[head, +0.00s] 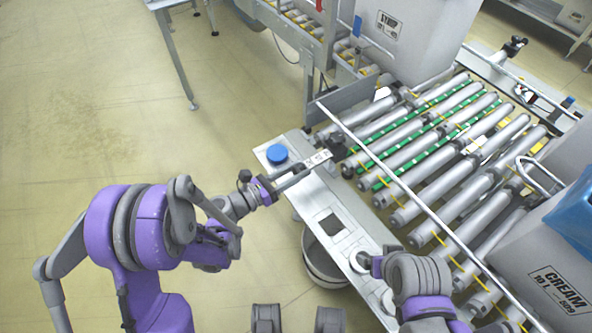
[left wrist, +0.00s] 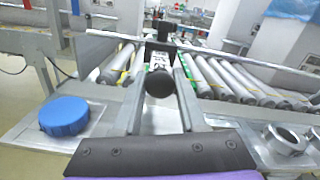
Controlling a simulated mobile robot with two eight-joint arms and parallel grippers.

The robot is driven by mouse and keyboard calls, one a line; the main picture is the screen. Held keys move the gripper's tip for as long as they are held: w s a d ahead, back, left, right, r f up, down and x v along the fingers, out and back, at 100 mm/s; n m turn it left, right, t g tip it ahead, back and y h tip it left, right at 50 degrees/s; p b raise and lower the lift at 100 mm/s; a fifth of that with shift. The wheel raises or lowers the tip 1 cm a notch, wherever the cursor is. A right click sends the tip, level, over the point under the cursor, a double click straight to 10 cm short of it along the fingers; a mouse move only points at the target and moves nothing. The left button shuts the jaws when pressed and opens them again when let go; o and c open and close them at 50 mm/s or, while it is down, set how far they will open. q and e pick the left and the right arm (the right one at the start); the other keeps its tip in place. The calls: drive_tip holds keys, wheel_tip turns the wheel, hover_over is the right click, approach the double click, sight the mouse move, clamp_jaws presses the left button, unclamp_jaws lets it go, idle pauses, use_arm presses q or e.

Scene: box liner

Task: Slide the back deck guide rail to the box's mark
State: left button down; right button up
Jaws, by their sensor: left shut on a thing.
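The near guide rail (head: 400,185) is a long thin silver bar running diagonally along the near side of the roller deck; it also crosses the left wrist view (left wrist: 105,37). A black round knob (left wrist: 159,84) sits between the fingers of my left gripper (left wrist: 160,70), which is shut on it. In the head view my left gripper (head: 306,172) reaches the plate near the rail's far end. A white strip with dark marks (head: 318,158) lies beside the fingertips. My right gripper (head: 376,266) is at the plate's near end; its fingers are unclear.
Rollers (head: 440,150) with green bands lie beyond the rail. A grey CREAM box (head: 520,265) is at right, a SYRUP box (head: 405,35) at the back. A round bin (head: 325,262) is below the plate.

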sight(314, 161)
use_arm(q)
drive_tip(key=b+x, duration=0.1)
drive_tip(key=x, duration=0.5)
use_arm(e)
drive_tip(key=shift+f, duration=0.7)
use_arm(q)
drive_tip(key=shift+c, duration=2.3)
unclamp_jaws()
drive_tip(key=shift+a, duration=0.15)
drive_tip(key=v, duration=1)
drive_tip(key=shift+s+a, duration=0.2)
drive_tip(key=shift+s, duration=0.05)
use_arm(e)
drive_tip(key=shift+f, duration=0.1)
